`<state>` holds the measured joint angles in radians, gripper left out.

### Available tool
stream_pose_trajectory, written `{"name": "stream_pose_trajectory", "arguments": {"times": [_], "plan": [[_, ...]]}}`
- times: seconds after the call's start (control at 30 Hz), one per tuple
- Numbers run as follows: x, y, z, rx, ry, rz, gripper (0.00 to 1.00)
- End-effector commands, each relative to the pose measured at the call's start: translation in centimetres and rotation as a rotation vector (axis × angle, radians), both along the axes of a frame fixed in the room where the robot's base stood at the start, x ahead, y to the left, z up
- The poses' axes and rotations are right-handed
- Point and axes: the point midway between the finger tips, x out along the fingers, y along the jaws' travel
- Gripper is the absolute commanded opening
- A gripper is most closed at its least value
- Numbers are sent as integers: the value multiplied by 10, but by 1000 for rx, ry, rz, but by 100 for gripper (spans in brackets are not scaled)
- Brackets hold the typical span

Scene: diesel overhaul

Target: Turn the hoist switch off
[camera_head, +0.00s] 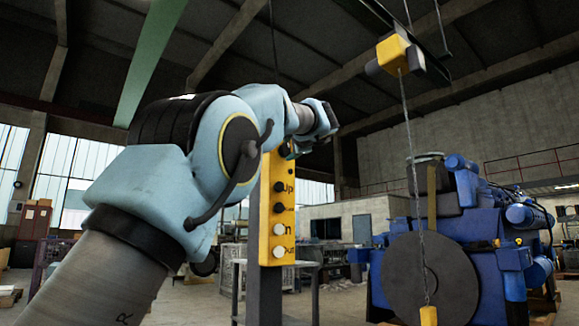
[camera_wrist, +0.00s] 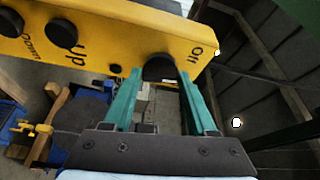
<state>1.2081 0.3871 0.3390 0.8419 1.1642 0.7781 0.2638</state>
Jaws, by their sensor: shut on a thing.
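The yellow hoist control panel (camera_head: 266,210) stands upright on a post in the head view, with two dark buttons above two pale ones. It fills the top of the wrist view (camera_wrist: 120,32). The black switch knob (camera_wrist: 158,66) sits near the panel's end, beside the word "Off". My gripper (camera_wrist: 159,78) has its teal fingers on either side of the knob and is shut on it. In the head view my gripper (camera_head: 289,150) is at the panel's top, and the knob cannot be made out there. The knob's exact turn angle is unclear.
A yellow hoist block (camera_head: 394,52) hangs overhead, its chain running down to a yellow end piece (camera_head: 428,316). A large blue engine (camera_head: 478,225) with a grey disc stands at the right. A metal frame table (camera_head: 307,268) stands behind the post.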

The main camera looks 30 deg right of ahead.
Motion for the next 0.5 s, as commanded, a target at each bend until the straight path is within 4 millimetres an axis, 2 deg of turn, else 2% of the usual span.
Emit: {"name": "stream_pose_trajectory", "arguments": {"times": [0.03,0.5], "plan": [[0,-1,-11,-44,-9,2,2],[1,-3,-10,-421,-82,3,2]]}}
